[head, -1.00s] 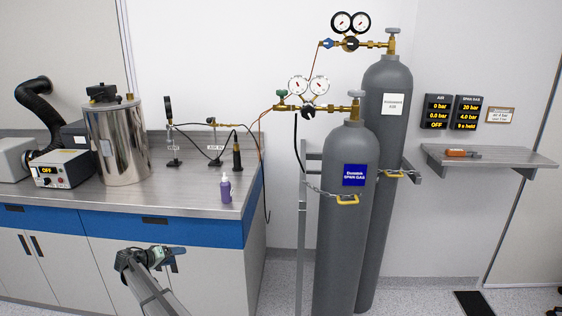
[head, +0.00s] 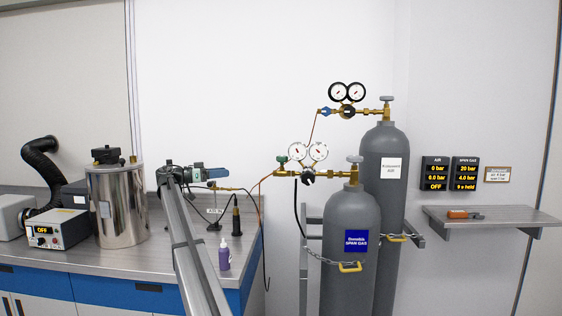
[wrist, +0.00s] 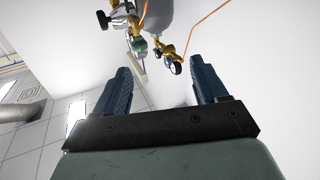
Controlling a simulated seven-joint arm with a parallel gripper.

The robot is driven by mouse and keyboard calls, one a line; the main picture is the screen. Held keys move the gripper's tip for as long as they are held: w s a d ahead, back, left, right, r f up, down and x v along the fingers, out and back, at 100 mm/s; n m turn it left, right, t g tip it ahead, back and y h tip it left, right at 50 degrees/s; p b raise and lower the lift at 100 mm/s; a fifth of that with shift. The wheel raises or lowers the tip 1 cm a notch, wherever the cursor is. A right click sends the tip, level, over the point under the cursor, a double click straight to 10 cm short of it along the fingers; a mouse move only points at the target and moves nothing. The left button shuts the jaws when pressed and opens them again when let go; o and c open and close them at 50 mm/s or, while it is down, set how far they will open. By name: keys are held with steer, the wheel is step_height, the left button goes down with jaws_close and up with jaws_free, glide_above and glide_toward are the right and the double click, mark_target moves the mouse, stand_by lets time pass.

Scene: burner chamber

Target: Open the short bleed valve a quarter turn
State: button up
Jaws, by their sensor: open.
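No part is readably marked as the short bleed valve, so I cannot tell which fitting it is. A green knob (head: 282,160) sits on the brass outlet left of the span gas regulator (head: 308,177). A blue fitting (head: 326,112) sits left of the air regulator (head: 348,112). A small brass valve (head: 226,188) stands on the bench, just below my gripper in the picture. My gripper (head: 222,174) is raised above the bench, left of the cylinders. In the wrist view its jaws (wrist: 163,80) are open and empty, with a green knob (wrist: 140,45) beyond them.
The span gas cylinder (head: 346,215) and air cylinder (head: 383,205) are chained at the bench's right. A steel vessel (head: 117,205), a control box (head: 57,228) and a purple bottle (head: 224,257) stand on the bench. A copper line (head: 262,186) runs to the regulator.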

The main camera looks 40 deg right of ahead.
mark_target(281, 159)
steer(key=s+d+r+m+g, duration=0.1)
steer(key=s+d, duration=0.3)
steer(key=d, duration=0.2)
steer(key=s+d+r+m+g+y, duration=0.1)
steer(key=s+d+r, duration=0.1)
steer(key=s+d, duration=0.3)
steer(key=s+d+r+m+g, duration=0.1)
steer(key=s+d, duration=0.3)
steer(key=d, duration=0.4)
steer(key=shift+s+d+r+y, duration=0.25)
steer(key=shift+s+r+y, duration=0.05)
steer(key=shift+r+y, duration=0.1)
steer(key=c, duration=1)
steer(key=shift+o, duration=0.2)
steer(key=shift+s+a+t+h, duration=0.1)
steer(key=shift+s+t+h, duration=0.05)
steer(key=shift+t+h, duration=0.2)
steer(key=shift+n+t+h, duration=0.25)
steer(key=shift+n+t, duration=0.25)
steer(key=shift+t, duration=0.15)
steer(key=o, duration=1)
steer(key=shift+c, duration=0.2)
